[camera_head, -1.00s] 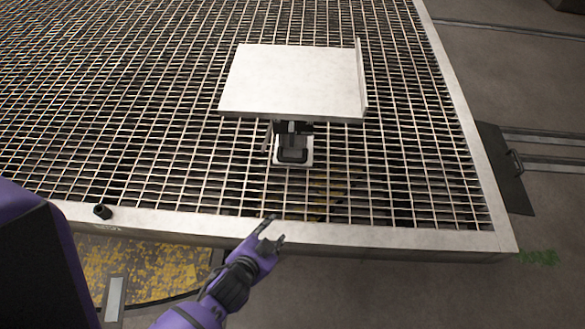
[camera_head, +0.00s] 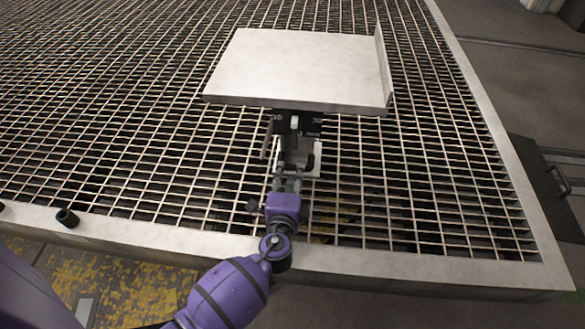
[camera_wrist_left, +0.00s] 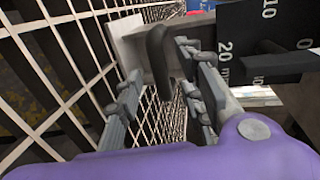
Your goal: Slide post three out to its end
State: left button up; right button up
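The post is a slide unit under a pale square plate (camera_head: 300,68) on the grating. Its black scale block (camera_head: 312,131) is marked in tens; it also shows in the left wrist view (camera_wrist_left: 262,28). A dark loop handle (camera_wrist_left: 158,55) stands out from a light bracket (camera_wrist_left: 128,32). My left gripper (camera_head: 288,165) is at the front of the unit, partly covering the handle. In the left wrist view its fingers (camera_wrist_left: 163,88) are apart, with the handle between or just beyond their tips; contact cannot be told. My right gripper is not in view.
The metal grating (camera_head: 120,110) spreads around the unit, edged by a pale frame (camera_head: 400,268). A small dark cylinder (camera_head: 67,217) stands on the front frame. A dark plate with a handle (camera_head: 548,172) lies at the right. The grating beside the unit is clear.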

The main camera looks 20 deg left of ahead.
aim_at(292, 170)
pick_arm(q)
jog(key=shift+b+x, duration=0.35)
jog(key=shift+x, duration=1.95)
jog(key=shift+c, duration=0.4)
grip_shut()
jog(key=shift+f, duration=0.1)
